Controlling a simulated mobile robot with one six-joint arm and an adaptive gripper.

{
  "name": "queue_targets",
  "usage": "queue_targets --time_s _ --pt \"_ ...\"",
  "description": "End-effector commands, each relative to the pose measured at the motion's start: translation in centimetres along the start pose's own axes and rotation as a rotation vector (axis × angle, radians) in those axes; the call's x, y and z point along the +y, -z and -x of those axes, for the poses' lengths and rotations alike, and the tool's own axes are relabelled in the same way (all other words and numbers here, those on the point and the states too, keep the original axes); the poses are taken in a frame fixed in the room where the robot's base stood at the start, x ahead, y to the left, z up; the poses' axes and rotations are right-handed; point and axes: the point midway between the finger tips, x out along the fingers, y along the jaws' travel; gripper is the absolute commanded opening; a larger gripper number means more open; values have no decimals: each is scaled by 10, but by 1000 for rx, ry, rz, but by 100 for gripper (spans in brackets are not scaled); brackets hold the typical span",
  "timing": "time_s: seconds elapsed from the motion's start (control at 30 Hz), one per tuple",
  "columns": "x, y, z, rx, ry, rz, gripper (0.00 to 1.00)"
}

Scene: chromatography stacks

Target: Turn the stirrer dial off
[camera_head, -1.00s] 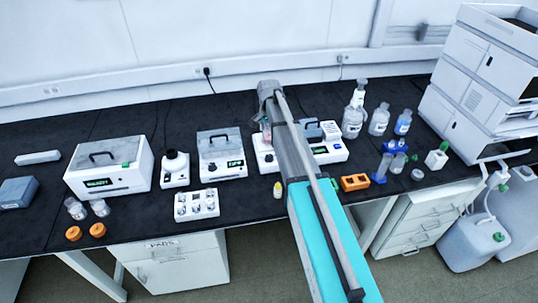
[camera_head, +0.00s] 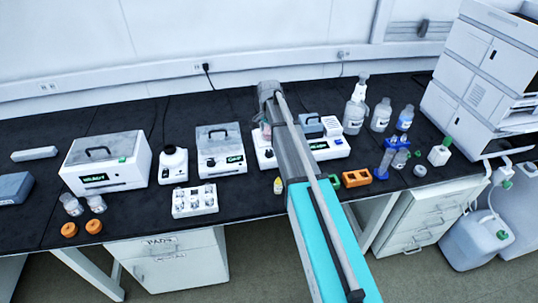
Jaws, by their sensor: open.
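A white instrument (camera_head: 334,152) with a lit green display stands on the black bench, partly behind my arm. A small round dark knob (camera_head: 268,153) shows on its front, left of my arm; this may be the stirrer dial, but its setting is too small to read. A pinkish vessel (camera_head: 265,132) shows at the instrument's left part, beside my arm. My arm reaches up from the bottom right across the bench and covers the middle of this instrument. My gripper cannot be made out; the arm hides the area around its end.
An orange rack (camera_head: 356,178), blue stand (camera_head: 388,160) and glass bottles (camera_head: 354,115) stand to the right. A small yellow-labelled vial (camera_head: 279,186) is close to my arm.

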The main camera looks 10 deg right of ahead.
Motion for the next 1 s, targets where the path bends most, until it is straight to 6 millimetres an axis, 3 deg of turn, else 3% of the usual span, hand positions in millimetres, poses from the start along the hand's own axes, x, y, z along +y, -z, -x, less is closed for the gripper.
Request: queue_targets --time_s 1.0 --pt "0 0 -84 0 0 0 82"
